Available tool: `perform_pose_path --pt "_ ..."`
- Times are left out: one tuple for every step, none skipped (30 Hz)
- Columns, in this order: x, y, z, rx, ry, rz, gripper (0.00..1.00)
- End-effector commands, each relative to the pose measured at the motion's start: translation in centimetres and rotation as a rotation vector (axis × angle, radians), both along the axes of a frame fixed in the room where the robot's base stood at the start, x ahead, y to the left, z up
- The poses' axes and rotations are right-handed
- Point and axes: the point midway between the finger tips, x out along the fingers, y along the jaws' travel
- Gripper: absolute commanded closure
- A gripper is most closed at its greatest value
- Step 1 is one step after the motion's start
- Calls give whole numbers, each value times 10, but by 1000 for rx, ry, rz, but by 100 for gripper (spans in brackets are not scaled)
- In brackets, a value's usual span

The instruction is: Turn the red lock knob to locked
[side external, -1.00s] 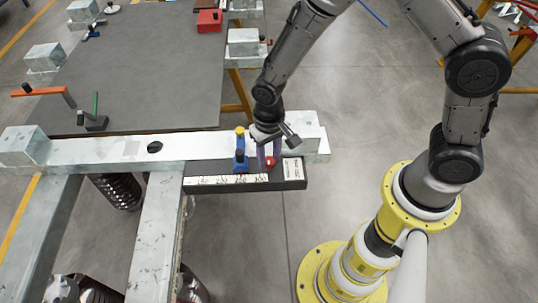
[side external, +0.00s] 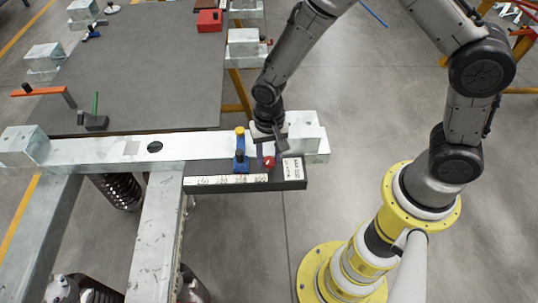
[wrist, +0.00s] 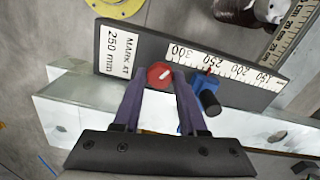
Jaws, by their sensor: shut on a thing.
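The red lock knob (wrist: 160,74) sits on the dark bar (wrist: 238,58), beside the "MARK AT 250 mm" label, and carries a white line slanting up to the right. It also shows in the side external view (side external: 269,162). My gripper (wrist: 159,82) has its two purple fingers on either side of the knob, shut on it. In the side external view my gripper (side external: 267,148) comes down onto the knob from above. Lock lettering around the knob is not visible.
A blue slider (side external: 240,160) with a yellow top stands close left of my gripper; its red pointer is near 250 on the white scale (side external: 222,179). The bar lies along a metal beam (side external: 100,152). A raised metal block (side external: 303,130) stands behind.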

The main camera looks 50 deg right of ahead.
Motion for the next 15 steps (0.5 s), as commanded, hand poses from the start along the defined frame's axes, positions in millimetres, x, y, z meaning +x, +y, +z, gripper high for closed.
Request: perform_pose_path --pt "1 0 2 1 -3 1 100" --pt "1 0 2 1 -3 1 100" --pt "1 0 2 1 -3 1 100" --pt "1 0 2 1 -3 1 57" --pt "1 0 2 1 -3 1 52" --pt "1 0 2 1 -3 1 44" --pt "1 0 1 1 -3 1 39" --pt "1 0 1 1 -2 1 34" --pt "1 0 1 1 -2 1 29" --pt "1 0 1 0 -1 1 29" --pt "1 0 1 0 -1 1 29" --pt "1 0 1 0 -1 1 29" --pt "1 0 1 0 -1 2 29" --pt "1 0 1 0 -1 2 29" --pt "0 0 1 0 -1 2 29"
